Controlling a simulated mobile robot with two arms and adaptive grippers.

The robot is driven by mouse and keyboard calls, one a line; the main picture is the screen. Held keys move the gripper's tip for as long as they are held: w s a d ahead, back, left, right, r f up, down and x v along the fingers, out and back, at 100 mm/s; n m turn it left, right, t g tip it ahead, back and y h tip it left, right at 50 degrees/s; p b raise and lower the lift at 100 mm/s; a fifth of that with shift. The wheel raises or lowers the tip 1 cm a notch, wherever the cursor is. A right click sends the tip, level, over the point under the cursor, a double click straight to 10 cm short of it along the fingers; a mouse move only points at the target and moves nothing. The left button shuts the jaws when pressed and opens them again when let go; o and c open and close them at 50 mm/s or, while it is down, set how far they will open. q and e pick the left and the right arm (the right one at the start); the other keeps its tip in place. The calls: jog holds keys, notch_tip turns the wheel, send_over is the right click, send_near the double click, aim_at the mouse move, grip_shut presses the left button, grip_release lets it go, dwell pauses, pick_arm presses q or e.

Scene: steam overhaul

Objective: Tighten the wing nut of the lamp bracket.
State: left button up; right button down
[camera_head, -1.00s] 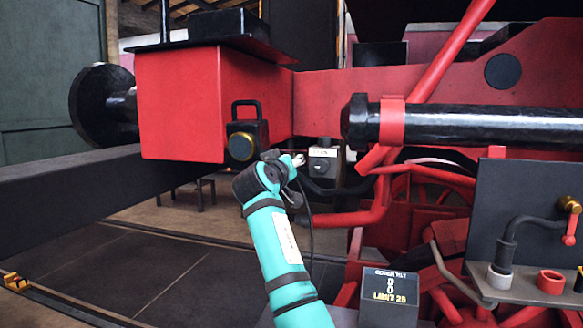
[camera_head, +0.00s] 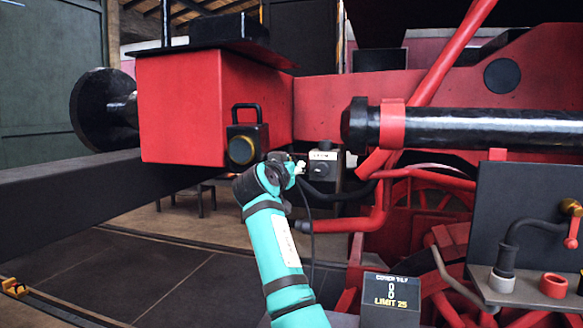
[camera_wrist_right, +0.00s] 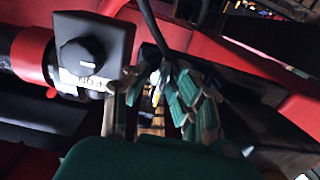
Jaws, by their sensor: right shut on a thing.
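A black lamp (camera_head: 236,133) with a loop handle and a round brass-rimmed lens hangs at the corner of the red beam in the head view. I cannot make out its bracket or a wing nut. My right gripper (camera_head: 299,168) is to the right of and below the lamp, apart from it. In the right wrist view the right gripper's fingers (camera_wrist_right: 157,98) are shut on a small pale part, too blurred to name. A thin black cable (camera_head: 311,235) hangs beside my right gripper. My left gripper is not in view.
A small box with a dark knob (camera_head: 323,167) is just right of my right gripper; it also shows in the wrist view (camera_wrist_right: 90,50). A black cylinder (camera_head: 470,126) and red pipes (camera_head: 378,208) crowd the right. A display box (camera_head: 390,297) stands in front.

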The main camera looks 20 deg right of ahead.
jog(key=c, duration=1.4)
grip_release()
jog(key=shift+c, duration=0.2)
jog(key=v, duration=0.7)
jog(key=shift+a, duration=0.2)
jog(key=shift+s+f, duration=0.1)
jog(key=shift+s, duration=0.05)
